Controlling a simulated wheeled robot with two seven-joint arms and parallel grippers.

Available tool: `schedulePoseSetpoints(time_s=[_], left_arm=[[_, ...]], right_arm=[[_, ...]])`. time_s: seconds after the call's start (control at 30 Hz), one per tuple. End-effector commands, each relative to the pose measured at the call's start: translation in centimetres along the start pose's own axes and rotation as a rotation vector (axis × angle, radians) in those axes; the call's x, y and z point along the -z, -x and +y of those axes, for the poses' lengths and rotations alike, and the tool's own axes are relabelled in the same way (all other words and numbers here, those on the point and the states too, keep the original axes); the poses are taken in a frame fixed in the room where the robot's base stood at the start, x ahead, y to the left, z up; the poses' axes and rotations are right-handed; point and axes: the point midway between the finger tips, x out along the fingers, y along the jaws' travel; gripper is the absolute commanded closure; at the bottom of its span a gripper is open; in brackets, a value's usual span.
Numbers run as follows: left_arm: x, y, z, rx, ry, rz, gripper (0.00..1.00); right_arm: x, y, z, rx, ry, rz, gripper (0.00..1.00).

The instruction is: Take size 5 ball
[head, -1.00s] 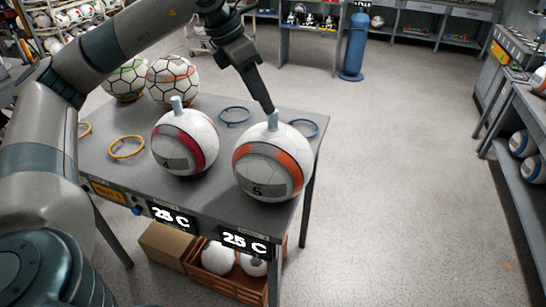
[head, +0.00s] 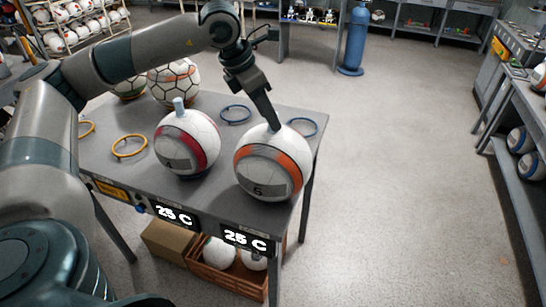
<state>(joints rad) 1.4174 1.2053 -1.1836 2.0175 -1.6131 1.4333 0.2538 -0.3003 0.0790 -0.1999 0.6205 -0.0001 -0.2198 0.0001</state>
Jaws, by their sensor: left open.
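The size 5 ball (head: 262,177) is white with an orange band and a dark "5". It sits at the right front of the grey table (head: 225,205). My left gripper (head: 273,124) points down at the top of this ball, and its fingertips hide the grey peg there. It is open; whether it touches the peg I cannot tell. A ball marked 4 (head: 186,142), white with a red band and a grey peg on top, stands to its left. My right gripper is not in view.
Blue rings (head: 236,114) and a yellow ring (head: 129,146) lie on the table. A ball with black seams (head: 175,85) stands at the back left. A crate (head: 227,277) with balls is below the table. The floor to the right is clear.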

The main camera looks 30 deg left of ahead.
Motion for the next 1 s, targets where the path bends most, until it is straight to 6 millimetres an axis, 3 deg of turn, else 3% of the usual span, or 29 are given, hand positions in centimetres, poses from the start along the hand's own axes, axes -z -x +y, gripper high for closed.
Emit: schedulePoseSetpoints(time_s=[0.23,0.67,0.7,0.87,1.0], left_arm=[[0.0,-2.0,0.0,0.0,0.0,0.001,0.58],[0.1,-2.1,0.0,0.0,0.0,0.0,0.58],[0.1,-2.1,0.0,0.0,0.0,0.0,0.61],[0.1,-2.1,0.0,0.0,0.0,0.0,0.99],[0.1,-2.1,0.0,0.0,0.0,0.0,1.0]], right_arm=[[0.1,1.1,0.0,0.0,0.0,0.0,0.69],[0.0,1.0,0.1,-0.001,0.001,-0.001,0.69],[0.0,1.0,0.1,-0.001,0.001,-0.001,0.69],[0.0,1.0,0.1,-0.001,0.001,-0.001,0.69],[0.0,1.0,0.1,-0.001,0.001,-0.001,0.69]])
